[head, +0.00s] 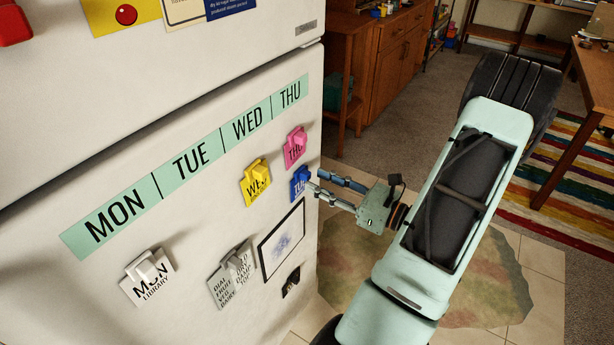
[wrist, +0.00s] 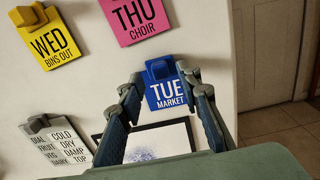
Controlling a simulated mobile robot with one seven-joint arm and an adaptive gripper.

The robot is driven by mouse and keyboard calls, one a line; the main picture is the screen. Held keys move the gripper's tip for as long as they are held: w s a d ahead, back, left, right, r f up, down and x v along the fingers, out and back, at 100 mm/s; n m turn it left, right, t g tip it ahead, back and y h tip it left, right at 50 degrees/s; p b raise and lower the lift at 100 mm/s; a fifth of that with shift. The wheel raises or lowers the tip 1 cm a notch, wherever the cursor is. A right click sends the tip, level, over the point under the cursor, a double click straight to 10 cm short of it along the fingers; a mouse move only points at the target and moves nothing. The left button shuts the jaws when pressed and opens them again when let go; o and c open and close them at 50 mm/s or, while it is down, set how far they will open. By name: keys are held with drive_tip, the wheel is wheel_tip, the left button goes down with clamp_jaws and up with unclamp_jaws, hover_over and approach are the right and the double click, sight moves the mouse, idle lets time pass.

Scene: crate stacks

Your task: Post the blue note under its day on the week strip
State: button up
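The blue note (head: 299,186), held by a blue magnet clip, is on the fridge door near its right edge. In the wrist view the blue note (wrist: 166,92) reads TUE MARKET. My gripper (head: 315,181) is open beside it in the head view. In the wrist view my gripper (wrist: 163,80) has one finger on each side of the note, with gaps showing; I see no grip on it. The green week strip (head: 170,166) runs along the door above, reading MON, TUE, WED, THU. The door under TUE is bare.
A yellow WED note (head: 256,187) and pink THU note (head: 295,148) are close to the blue one. A white MON note (head: 147,280), grey list notes (head: 232,279) and a framed picture (head: 282,242) are lower on the door.

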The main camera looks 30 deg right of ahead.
drive_tip(key=shift+x, duration=1.25)
drive_tip(key=c, duration=0.9)
drive_tip(key=shift+o, duration=0.2)
drive_tip(key=shift+v, duration=2.55)
